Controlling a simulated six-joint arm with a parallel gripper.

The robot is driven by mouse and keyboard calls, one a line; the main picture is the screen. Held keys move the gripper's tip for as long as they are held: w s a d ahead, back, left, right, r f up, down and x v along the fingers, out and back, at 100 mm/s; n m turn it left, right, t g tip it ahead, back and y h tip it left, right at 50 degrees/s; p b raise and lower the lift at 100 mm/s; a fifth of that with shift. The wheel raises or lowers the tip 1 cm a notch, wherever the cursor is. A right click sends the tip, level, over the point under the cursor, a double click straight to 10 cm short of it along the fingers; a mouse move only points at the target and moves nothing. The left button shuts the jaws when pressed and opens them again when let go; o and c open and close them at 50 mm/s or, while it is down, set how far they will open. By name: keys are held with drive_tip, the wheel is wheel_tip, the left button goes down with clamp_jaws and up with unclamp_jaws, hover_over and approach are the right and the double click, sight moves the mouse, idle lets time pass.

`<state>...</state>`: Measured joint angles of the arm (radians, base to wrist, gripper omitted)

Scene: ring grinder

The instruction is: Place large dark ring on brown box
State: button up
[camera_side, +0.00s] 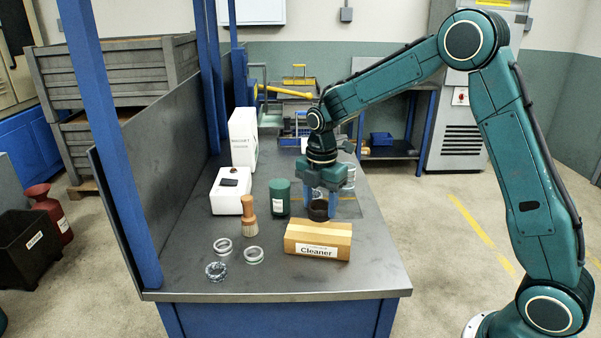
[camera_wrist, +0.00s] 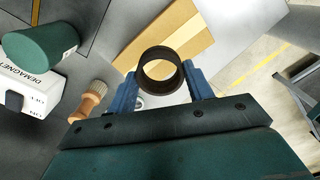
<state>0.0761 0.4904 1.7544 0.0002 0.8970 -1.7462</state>
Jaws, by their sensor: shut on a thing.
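My gripper (camera_side: 320,196) is shut on the large dark ring (camera_side: 318,212), just behind the brown box in the side view. In the wrist view the dark ring (camera_wrist: 160,62) sits between the two blue fingers of my gripper (camera_wrist: 160,84). The brown box (camera_side: 318,238), labelled "Cleaner", lies on the table in front of the ring. In the wrist view the box (camera_wrist: 190,28) is beyond the ring, partly covered by it. I cannot tell whether the ring touches the table.
Left of the box stands a wooden brush (camera_side: 249,215). A green can (camera_side: 279,198) and a white demagnetizer (camera_side: 230,190) stand farther back. The table's right front (camera_side: 375,265) is clear.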

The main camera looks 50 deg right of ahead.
drive_tip(key=shift+f, duration=2.15)
drive_tip(key=shift+f, duration=0.15)
drive_tip(key=o, duration=1.1)
wheel_tip(320, 180, up, 12)
drive_tip(key=shift+r, duration=0.2)
drive_tip(key=shift+s, duration=0.1)
